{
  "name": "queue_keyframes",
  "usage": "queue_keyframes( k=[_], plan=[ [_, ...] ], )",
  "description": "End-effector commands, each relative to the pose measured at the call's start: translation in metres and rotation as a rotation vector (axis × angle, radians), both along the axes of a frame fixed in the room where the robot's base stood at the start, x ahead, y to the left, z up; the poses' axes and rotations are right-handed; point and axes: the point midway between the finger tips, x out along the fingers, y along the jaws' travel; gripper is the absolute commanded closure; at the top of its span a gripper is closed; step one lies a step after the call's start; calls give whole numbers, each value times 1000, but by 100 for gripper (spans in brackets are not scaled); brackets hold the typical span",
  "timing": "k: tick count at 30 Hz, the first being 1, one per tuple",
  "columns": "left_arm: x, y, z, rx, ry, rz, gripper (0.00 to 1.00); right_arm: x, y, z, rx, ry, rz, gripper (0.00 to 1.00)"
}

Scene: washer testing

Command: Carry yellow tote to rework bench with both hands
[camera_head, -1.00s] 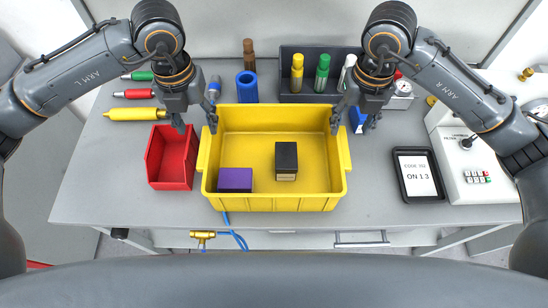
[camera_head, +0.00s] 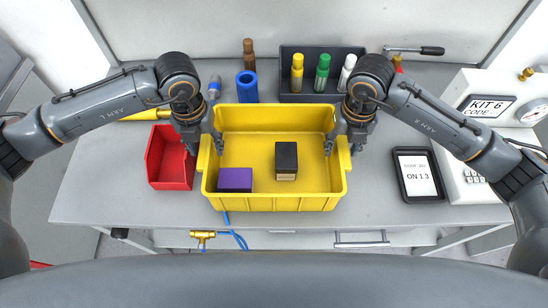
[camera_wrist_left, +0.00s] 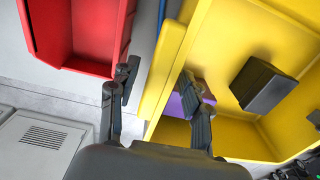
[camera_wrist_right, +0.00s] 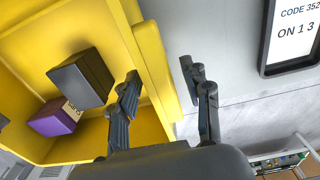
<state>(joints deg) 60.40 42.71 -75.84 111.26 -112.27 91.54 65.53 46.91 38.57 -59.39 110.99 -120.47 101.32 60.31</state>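The yellow tote (camera_head: 275,203) stands on the grey bench, with a purple box (camera_head: 235,180) and a black-topped box (camera_head: 286,161) inside. My left gripper (camera_head: 206,149) straddles the tote's left side wall, one finger inside and one outside. In the left wrist view its fingers (camera_wrist_left: 160,88) are apart, with gaps beside the yellow rim (camera_wrist_left: 172,65). My right gripper (camera_head: 340,149) straddles the right side wall the same way. In the right wrist view its fingers (camera_wrist_right: 160,82) are apart around the yellow rim (camera_wrist_right: 157,65). Both grippers are open.
A red bin (camera_head: 170,168) stands close to the tote's left side, near my left outer finger. A blue cylinder (camera_head: 247,87) and a dark rack (camera_head: 310,96) with bottles stand behind. A framed code display (camera_head: 419,175) lies to the right. Bare bench lies between it and the tote.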

Motion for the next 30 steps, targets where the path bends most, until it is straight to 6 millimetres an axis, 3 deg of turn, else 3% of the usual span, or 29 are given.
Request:
queue_keyframes(
  k=[1,6,20,30],
  plan=[
    [0,0,0,0,0,0,68,0,0,0,0,0,0,68],
    [0,0,0,0,0,0,100,0,0,0,0,0,0,100],
    [1,0,3,0,-2,0,100,0,0,3,0,-1,0,100],
    [1,0,27,1,-2,0,100,0,0,27,-1,-1,-1,100]
  ],
)
